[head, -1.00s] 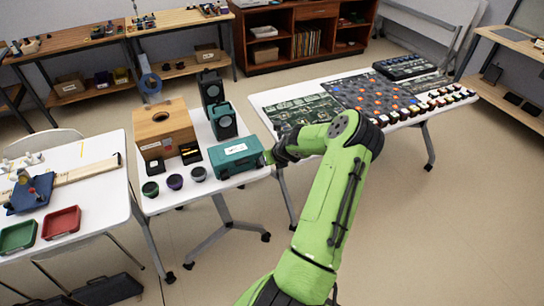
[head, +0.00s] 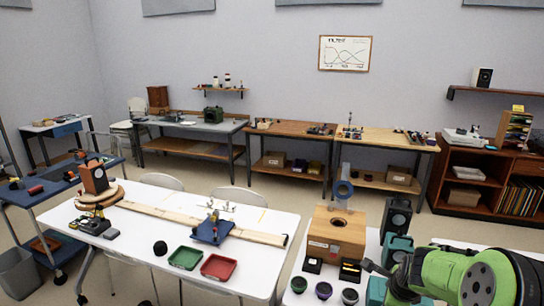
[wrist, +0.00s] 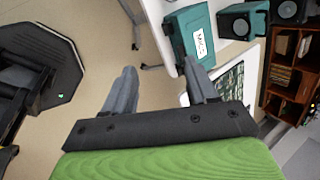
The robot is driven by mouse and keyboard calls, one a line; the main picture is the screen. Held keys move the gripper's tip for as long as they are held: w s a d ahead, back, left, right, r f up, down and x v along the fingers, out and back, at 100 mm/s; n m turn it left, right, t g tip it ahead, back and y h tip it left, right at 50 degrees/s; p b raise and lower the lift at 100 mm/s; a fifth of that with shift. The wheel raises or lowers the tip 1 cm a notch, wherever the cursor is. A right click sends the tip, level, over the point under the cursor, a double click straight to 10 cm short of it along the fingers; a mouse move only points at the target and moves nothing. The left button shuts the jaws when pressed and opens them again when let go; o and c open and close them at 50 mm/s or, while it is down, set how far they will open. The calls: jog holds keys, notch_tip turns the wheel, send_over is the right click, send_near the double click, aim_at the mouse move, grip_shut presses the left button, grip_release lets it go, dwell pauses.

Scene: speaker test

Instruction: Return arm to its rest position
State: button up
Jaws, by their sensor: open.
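My green arm shows at the lower right of the head view, where its joint hides part of the table behind it. My gripper (wrist: 160,90) shows in the wrist view with two grey fingers spread apart and nothing between them. Past the fingers lie bare floor and a white table edge. A teal case (wrist: 190,32) with a white label stands on that table, beyond the right finger. In the head view the fingers are too small and covered to make out.
A white table (head: 150,230) holds a green tray (head: 186,257), a red tray (head: 218,267) and a long wooden beam (head: 150,212). A wooden box (head: 335,235) and dark speakers (head: 396,218) stand on the table near my arm. Open floor shows in the wrist view.

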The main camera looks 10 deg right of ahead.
jog(key=s+a+r+n, duration=0.3)
jog(key=a+r+n, duration=0.3)
jog(key=a, duration=0.2)
jog(key=s+a+r+n, duration=0.4)
jog(key=a+r+n, duration=0.1)
jog(key=a+n, duration=0.25)
jog(key=s+a+r+n+y, duration=0.1)
jog(key=s+a+n, duration=0.4)
jog(key=s+n, duration=0.1)
jog(key=s+a+r+n+y, duration=0.1)
jog(key=s+a+r+n, duration=0.1)
jog(key=s+a+n, duration=0.3)
jog(key=s+n, duration=0.1)
jog(key=s, duration=0.2)
jog(key=shift+s, duration=0.4)
jog(key=shift+n, duration=0.25)
